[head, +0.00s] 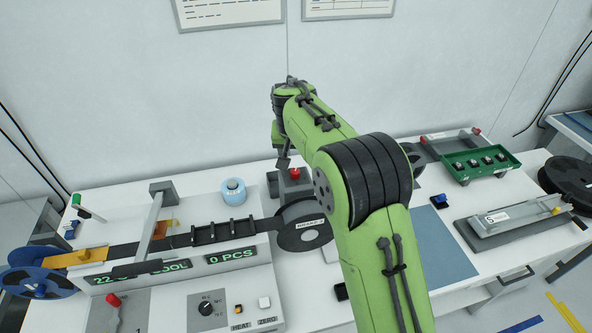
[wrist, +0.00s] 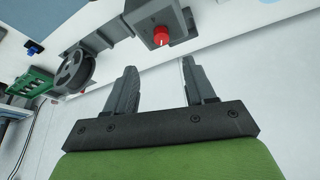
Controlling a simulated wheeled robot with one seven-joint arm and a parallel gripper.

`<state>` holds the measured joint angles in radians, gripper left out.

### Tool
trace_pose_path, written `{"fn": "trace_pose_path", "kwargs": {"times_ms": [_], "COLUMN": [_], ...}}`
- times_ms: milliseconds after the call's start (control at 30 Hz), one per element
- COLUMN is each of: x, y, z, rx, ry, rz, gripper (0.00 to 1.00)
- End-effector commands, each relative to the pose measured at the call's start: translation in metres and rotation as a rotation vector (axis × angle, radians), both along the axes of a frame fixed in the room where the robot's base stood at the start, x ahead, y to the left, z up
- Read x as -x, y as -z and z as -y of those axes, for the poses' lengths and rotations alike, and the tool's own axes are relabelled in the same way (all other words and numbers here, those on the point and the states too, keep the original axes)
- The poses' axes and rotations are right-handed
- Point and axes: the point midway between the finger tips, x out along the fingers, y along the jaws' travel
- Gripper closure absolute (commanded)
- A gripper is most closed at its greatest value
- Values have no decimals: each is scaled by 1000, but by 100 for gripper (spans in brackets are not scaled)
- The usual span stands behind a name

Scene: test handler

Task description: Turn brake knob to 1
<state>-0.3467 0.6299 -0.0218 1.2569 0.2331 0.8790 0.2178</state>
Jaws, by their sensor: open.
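A red knob (head: 295,173) sits on a grey block (head: 291,188) behind the black reel; I take it for the brake knob. In the wrist view the red knob (wrist: 161,36) shows a pale pointer line, and the grey block (wrist: 150,16) is behind it. No scale numbers are readable there. My gripper (wrist: 158,66) is open and empty, its two grey fingers well apart. The knob shows just beyond and between the fingertips, apart from them. In the head view my gripper (head: 283,161) hangs close to the knob, partly hidden by my green arm.
A black reel (head: 302,228) stands in front of the knob. A track (head: 215,233) runs left from it to a blue reel (head: 38,275). A black dial (head: 206,308) is on the front panel. A green tray (head: 480,166) stands at the right. The wall is close behind.

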Motion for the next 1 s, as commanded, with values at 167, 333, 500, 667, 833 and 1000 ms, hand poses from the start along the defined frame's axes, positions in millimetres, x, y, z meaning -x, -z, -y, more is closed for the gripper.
{"fn": "trace_pose_path", "kwargs": {"times_ms": [167, 333, 500, 667, 833, 1000], "x": [-17, -33, -42, -44, -44, -44], "y": [43, 80, 102, 107, 107, 106], "z": [1, 3, 3, 3, 3, 3], "rx": [0, 0, -2, -1, -1, -1], "ry": [-2, -4, -5, -5, -5, -5], "rz": [-6, -5, -3, -2, -2, -2], "gripper": [46, 46, 46, 46, 49, 75]}}
